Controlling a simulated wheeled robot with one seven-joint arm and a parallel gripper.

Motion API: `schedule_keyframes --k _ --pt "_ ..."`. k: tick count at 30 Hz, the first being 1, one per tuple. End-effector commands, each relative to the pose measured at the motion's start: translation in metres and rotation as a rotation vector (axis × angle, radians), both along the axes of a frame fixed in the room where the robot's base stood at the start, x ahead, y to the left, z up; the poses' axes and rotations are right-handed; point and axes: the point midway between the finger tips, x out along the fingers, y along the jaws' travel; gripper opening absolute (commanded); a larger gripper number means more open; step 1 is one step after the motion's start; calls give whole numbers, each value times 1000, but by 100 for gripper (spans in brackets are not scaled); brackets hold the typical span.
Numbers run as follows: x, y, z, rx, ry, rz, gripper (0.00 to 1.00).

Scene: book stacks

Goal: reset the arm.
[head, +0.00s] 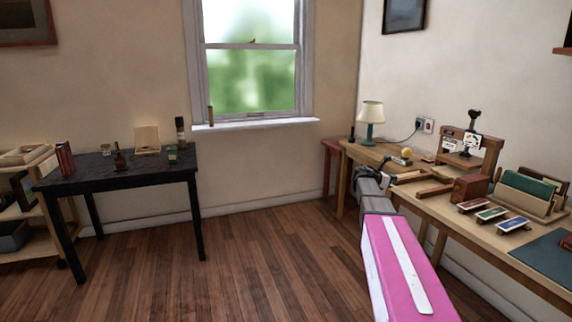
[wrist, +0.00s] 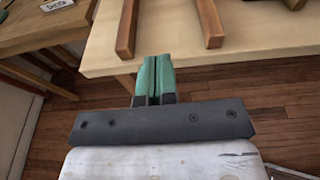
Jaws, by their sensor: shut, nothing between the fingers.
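My arm, with a pink and white link, reaches from the lower right of the head view toward the long wooden workbench (head: 428,208). In the wrist view the two green fingers of my gripper (wrist: 153,72) are pressed together with nothing between them. They are at the front edge of a light wooden tabletop (wrist: 185,56), with the floor below. I cannot tell whether they touch it. In the head view the gripper end is small and mostly hidden behind my own arm.
The workbench carries a lamp (head: 371,120), a wooden press (head: 470,147), small coloured blocks (head: 490,214) and a book rack (head: 528,192). A black table (head: 95,173) with small items stands at the left. The wooden floor (head: 250,270) between is clear.

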Motion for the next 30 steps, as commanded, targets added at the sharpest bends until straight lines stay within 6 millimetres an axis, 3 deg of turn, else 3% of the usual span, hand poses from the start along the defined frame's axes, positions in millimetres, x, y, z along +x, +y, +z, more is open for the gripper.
schedule_keyframes --k 2,11,20,26,30 --pt "0 0 0 0 0 0 0" --pt "-28 20 -36 173 -119 -53 0" --pt "-75 57 -93 458 -307 -188 0" --pt "-137 106 -152 764 -498 -417 0" --pt "-198 158 -197 1012 -653 -710 0"
